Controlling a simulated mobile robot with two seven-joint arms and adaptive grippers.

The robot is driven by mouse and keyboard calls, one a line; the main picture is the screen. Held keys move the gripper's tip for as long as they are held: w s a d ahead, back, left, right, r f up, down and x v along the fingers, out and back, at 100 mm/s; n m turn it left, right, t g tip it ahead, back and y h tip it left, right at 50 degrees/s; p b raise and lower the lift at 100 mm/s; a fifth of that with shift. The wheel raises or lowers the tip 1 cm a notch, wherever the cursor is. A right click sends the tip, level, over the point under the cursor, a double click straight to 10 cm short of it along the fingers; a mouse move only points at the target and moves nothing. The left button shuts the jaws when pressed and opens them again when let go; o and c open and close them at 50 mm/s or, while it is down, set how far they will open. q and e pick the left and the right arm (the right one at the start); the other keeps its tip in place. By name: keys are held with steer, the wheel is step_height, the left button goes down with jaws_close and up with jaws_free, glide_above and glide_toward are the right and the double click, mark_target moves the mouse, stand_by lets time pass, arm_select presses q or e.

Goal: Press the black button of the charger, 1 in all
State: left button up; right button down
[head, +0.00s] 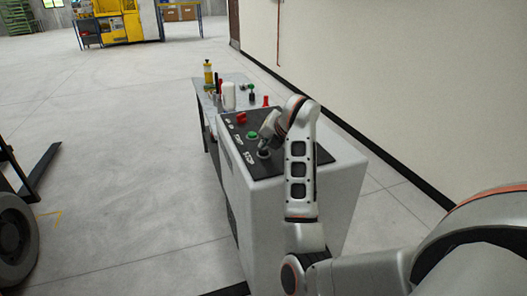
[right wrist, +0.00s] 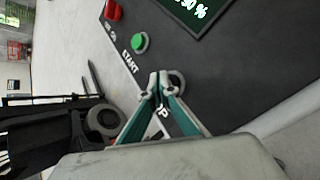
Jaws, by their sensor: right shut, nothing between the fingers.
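The charger (head: 262,210) is a pale grey cabinet with a dark sloping top panel. In the right wrist view the panel carries a red button (right wrist: 114,9), a green button (right wrist: 140,42) labelled START, and a dark button with a grey ring (right wrist: 177,82), partly hidden by my fingers. My right gripper (right wrist: 160,78) is shut and empty, its fingertips over or against the edge of that dark button; I cannot tell if they touch. In the head view my right gripper (head: 265,146) points down at the near part of the panel. My left gripper is not in view.
A screen with a percent figure (right wrist: 196,12) lies on the panel. Behind the charger a table (head: 205,92) holds a yellow bottle (head: 208,73), a white container (head: 228,96) and small items. A wall stands to the right. Open floor lies to the left, with a black vehicle part (head: 38,170).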

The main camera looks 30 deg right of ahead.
mark_target(265, 152)
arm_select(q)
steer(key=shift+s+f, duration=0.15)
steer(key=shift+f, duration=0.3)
arm_select(e)
steer(key=shift+f, duration=0.45)
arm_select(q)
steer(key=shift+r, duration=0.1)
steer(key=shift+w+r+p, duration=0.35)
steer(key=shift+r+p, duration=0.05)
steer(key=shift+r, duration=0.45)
arm_select(e)
steer(key=shift+r, duration=0.95)
steer(key=shift+a+r+p, duration=0.1)
steer(key=shift+r+p, duration=1.6)
steer(key=shift+r, duration=0.85)
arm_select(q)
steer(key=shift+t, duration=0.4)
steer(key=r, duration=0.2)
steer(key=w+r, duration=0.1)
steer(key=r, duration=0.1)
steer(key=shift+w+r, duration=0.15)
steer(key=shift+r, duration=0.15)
arm_select(e)
steer(key=shift+f, duration=0.1)
